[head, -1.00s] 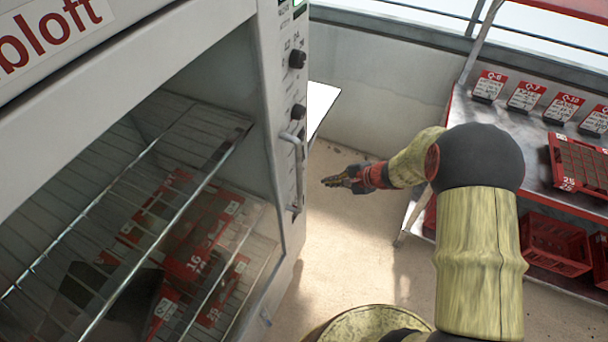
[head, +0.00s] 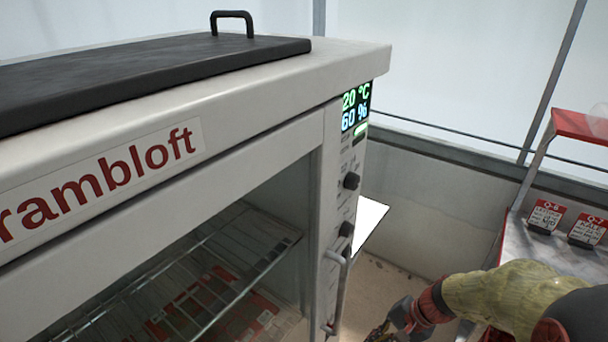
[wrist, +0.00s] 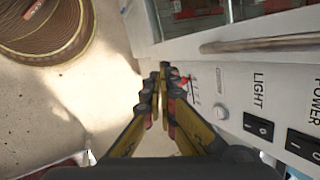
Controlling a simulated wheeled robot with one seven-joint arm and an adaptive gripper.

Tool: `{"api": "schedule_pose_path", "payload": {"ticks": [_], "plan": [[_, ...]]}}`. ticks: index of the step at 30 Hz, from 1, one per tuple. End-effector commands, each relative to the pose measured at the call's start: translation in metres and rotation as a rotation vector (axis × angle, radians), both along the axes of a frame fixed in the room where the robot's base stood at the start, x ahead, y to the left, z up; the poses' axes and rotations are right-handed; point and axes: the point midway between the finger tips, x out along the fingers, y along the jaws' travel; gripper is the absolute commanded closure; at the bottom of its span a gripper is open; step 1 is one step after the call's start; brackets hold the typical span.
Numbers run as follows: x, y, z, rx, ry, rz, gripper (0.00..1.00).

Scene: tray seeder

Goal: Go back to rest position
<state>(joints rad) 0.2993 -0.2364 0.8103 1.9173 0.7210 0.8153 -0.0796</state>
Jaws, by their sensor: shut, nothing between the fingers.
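My gripper (head: 378,333) shows at the bottom edge of the head view, partly cut off, just right of the cabinet's door handle. In the wrist view the fingers of my gripper (wrist: 160,72) come together at the tips, with nothing between them. The gripper is beside the cabinet's control panel (wrist: 262,110), which has LIGHT and POWER switches. Whether the fingers touch the panel I cannot tell.
The grey cabinet (head: 250,90) fills the left, with a glass front, wire racks (head: 190,280) and a handle (head: 337,292). Its display (head: 356,107) reads 20 °C and 60 %. A metal bench (head: 520,255) with label cards stands right. Floor (head: 385,285) shows between them.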

Motion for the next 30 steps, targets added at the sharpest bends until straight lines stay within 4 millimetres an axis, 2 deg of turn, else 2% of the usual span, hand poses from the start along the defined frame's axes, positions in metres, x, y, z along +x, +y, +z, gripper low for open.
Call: {"api": "schedule_pose_path", "payload": {"ticks": [1, 6, 9, 13, 18, 21, 30], "plan": [[-0.018, 0.000, 0.031, -0.065, -0.027, 0.091, 1.00], [-0.079, -0.013, 0.107, -0.312, -0.114, 0.357, 1.00], [-0.108, -0.024, 0.150, -0.465, -0.197, 0.478, 1.00], [-0.131, -0.031, 0.198, -0.621, -0.329, 0.575, 1.00], [-0.137, -0.018, 0.247, -0.685, -0.489, 0.597, 1.00], [-0.138, -0.012, 0.256, -0.689, -0.521, 0.608, 1.00], [-0.137, -0.011, 0.256, -0.686, -0.522, 0.613, 1.00]]}}
